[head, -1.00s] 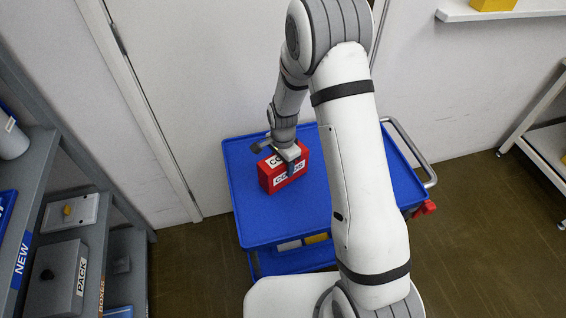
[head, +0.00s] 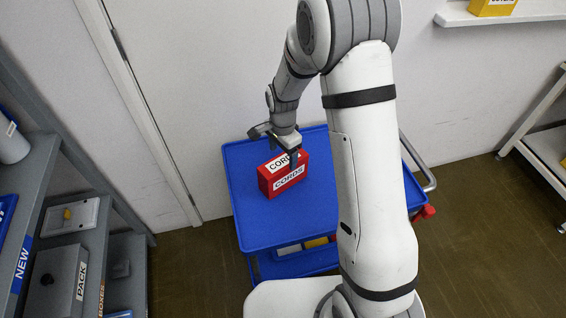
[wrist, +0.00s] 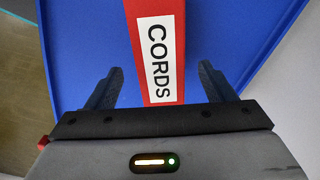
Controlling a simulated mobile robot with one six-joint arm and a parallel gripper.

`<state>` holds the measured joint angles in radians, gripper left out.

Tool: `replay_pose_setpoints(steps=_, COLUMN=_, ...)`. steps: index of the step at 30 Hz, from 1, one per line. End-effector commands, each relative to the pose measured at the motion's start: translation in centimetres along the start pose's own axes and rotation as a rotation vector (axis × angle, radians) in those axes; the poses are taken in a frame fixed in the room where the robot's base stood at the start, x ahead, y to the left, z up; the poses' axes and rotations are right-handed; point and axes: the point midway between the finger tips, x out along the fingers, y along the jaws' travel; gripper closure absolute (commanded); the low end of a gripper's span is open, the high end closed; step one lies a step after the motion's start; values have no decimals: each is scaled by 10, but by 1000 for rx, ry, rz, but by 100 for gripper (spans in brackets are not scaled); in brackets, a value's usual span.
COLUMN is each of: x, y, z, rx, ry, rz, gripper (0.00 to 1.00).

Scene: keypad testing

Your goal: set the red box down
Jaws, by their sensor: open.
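The red box (head: 284,182), labelled CORDS, stands upright on the blue top of a cart (head: 255,222). My gripper (head: 280,150) is just above the box, and its fingers look to be near the box's top. In the wrist view the red box (wrist: 158,50) lies between the two fingers of my gripper (wrist: 158,90), with a blue gap on each side. My gripper is open and not touching the box in that view. The arm hides the right part of the cart top.
The blue cart top is bare to the left of and in front of the box. A grey shelf with boxes (head: 58,275) stands at the left. A white wall and door are behind the cart. A wall shelf (head: 500,16) holds a yellow box at the upper right.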

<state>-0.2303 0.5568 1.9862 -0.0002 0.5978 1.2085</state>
Motion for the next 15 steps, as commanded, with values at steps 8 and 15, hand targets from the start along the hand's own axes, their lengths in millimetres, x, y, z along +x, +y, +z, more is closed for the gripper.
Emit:
replay_pose_setpoints(steps=8, x=-43, y=0, z=0, rx=0, ry=1, rz=-1, gripper=24)
replay_pose_setpoints(steps=15, x=-56, y=4, z=0, rx=-15, ry=2, rz=-4, gripper=24)
